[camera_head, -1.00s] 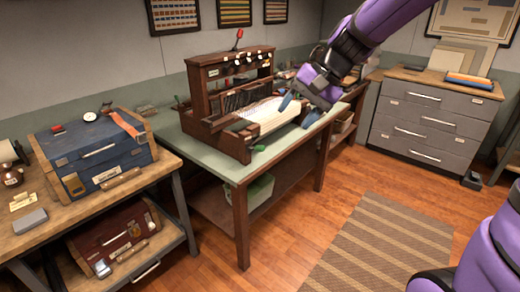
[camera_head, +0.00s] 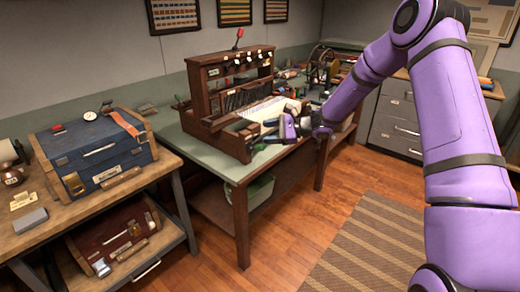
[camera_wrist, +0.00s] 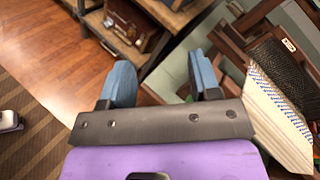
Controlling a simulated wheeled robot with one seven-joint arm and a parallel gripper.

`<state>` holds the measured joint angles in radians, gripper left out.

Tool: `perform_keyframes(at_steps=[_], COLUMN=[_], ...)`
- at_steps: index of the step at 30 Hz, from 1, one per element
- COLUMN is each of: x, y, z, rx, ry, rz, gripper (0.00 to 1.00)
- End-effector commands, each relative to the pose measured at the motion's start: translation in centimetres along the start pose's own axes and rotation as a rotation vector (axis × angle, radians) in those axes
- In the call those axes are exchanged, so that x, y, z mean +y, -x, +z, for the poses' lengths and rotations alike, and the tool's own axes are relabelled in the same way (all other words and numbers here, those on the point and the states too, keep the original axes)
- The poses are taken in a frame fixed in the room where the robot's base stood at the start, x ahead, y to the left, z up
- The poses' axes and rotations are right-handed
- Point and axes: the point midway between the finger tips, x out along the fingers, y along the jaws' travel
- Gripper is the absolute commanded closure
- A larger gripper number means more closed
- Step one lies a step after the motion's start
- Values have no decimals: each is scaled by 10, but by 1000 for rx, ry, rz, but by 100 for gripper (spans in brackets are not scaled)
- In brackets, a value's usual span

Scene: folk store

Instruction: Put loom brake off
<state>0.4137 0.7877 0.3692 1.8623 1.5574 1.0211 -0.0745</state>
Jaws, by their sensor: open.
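The wooden loom (camera_head: 228,98) stands on the green-topped table, with white cloth at its front; its frame and cloth also show at the right of the wrist view (camera_wrist: 275,105). A red-tipped lever (camera_head: 238,36) stands upright on top of the loom. A small green piece (camera_head: 258,147) shows at the loom's front lower corner. I cannot tell which part is the brake. My gripper (camera_wrist: 160,78) is open with nothing between its blue fingers. In the head view it is beside the loom's front right, pointing left, apart from the red-tipped lever.
The green-topped table (camera_head: 212,158) has a green bin (camera_head: 260,190) below. A workbench at left carries a blue case (camera_head: 95,150), with a dark red case (camera_head: 115,235) on its shelf. A grey drawer cabinet (camera_head: 395,130) stands behind my arm. Wooden floor with a striped rug (camera_head: 365,245) is clear.

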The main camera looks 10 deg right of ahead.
Motion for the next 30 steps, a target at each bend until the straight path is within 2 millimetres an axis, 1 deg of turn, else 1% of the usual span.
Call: perform_keyframes(at_steps=[1,5,9,12,15,19,23,26,30], x=[0,-3,-2,2,5,9,8,4,-7], y=[-2,-6,-6,-5,-3,-1,-4,-12,-32], z=[-21,-68,-119,-152,-176,-195,-200,-201,-203], rx=[-8,-24,-36,-40,-42,-41,-41,-42,-42], ry=[-53,-174,-305,-385,-446,-491,-504,-503,-502], rz=[-46,-167,-302,-386,-453,-503,-518,-517,-516], gripper=[43,43,43,43,43,43,43,43,43])
